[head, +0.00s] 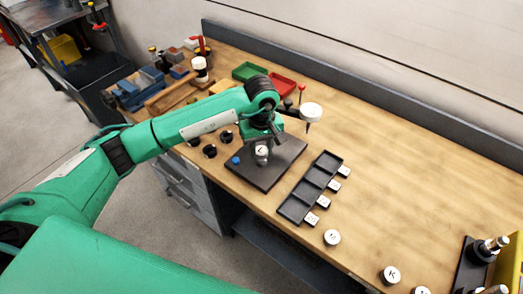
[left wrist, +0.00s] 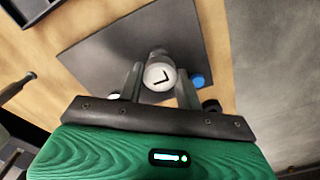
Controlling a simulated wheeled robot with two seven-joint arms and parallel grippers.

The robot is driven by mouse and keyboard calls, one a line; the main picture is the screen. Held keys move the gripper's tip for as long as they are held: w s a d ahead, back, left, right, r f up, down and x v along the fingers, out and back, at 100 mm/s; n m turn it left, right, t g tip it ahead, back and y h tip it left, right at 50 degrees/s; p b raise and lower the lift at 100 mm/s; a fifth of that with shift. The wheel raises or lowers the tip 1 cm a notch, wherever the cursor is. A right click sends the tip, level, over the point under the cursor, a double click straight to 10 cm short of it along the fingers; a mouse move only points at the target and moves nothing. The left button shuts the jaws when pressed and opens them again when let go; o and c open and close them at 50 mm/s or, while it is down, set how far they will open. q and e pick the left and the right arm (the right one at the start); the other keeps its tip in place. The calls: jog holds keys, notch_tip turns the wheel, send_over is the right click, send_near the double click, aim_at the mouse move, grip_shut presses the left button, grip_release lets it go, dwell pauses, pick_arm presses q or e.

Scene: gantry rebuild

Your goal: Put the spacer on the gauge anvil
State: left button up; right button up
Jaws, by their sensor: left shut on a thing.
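My left gripper (head: 261,152) points down over the dark gauge plate (head: 285,163). It is shut on a round spacer with a white lettered top (left wrist: 160,76), which sits between the fingers in the left wrist view. A short grey cylinder (left wrist: 157,53) shows right behind the spacer; I cannot tell whether it is the anvil or whether they touch. A blue knob (head: 236,160) is on the plate beside the gripper. A white round gauge head (head: 311,112) with a thin downward tip stands behind the gripper. My right gripper is not in view.
A black compartment tray (head: 311,187) with lettered tags lies right of the plate. Loose white lettered discs (head: 332,237) (head: 390,275) lie near the front edge. Green (head: 249,71) and red (head: 282,86) bins stand behind. The bench's right middle is clear.

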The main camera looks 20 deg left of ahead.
pick_arm(q)
notch_tip(320, 180, down, 2)
jog(key=shift+f+p, duration=0.15)
jog(key=shift+p, duration=0.15)
jog(key=shift+f, duration=0.1)
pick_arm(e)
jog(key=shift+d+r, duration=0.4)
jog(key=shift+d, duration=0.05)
pick_arm(q)
jog(key=shift+f, duration=0.15)
jog(key=o, duration=1)
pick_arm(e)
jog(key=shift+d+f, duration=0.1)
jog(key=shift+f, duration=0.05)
